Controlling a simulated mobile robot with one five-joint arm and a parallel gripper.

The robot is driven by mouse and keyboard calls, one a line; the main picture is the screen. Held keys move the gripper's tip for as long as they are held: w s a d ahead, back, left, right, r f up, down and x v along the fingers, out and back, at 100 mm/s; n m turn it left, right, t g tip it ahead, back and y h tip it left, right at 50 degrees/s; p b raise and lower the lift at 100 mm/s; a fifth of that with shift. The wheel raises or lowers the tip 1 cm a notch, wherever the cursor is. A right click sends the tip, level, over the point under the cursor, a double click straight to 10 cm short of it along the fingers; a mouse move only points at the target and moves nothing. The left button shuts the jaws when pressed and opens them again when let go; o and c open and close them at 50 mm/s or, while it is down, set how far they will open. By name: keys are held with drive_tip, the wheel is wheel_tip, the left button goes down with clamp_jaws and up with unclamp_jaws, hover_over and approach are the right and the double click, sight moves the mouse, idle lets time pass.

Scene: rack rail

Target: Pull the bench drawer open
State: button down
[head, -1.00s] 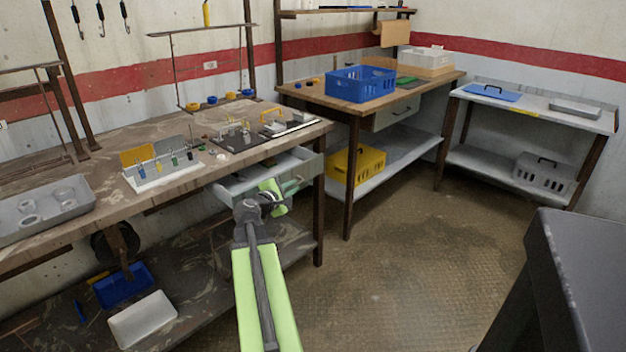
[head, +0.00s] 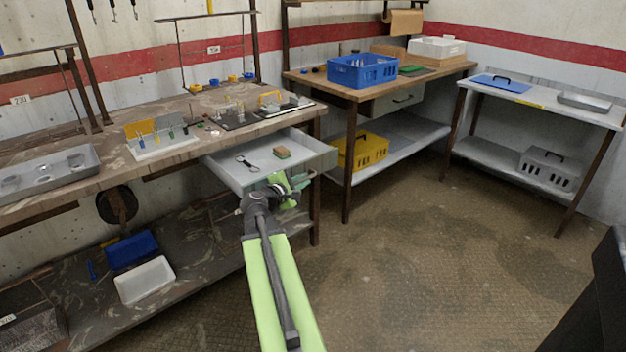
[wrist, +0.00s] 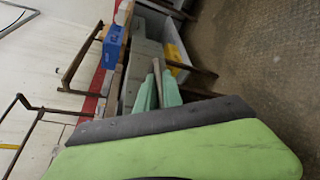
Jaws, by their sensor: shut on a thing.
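The bench drawer (head: 235,174) is a grey metal tray drawer under the wooden workbench (head: 165,165). It stands well open, and its inside shows in the head view. A metal tool (head: 246,163) and a small brown-and-green block (head: 282,153) lie in it. My gripper (head: 288,187) is at the drawer's front, shut on the drawer handle, which my fingers mostly hide. In the wrist view my green fingertips (wrist: 157,92) close around a thin bar against the grey drawer front.
A second bench with a blue crate (head: 363,71) and a yellow bin (head: 363,151) stands to the right. A blue bin (head: 132,250) and a white bin (head: 145,280) sit on the lower shelf. The floor (head: 430,250) at right is clear.

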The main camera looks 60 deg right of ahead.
drive_tip(key=shift+w, duration=0.15)
drive_tip(key=c, duration=1.8)
unclamp_jaws()
drive_tip(key=shift+o, duration=0.2)
drive_tip(key=shift+s+d, duration=0.1)
drive_tip(key=shift+s, duration=0.1)
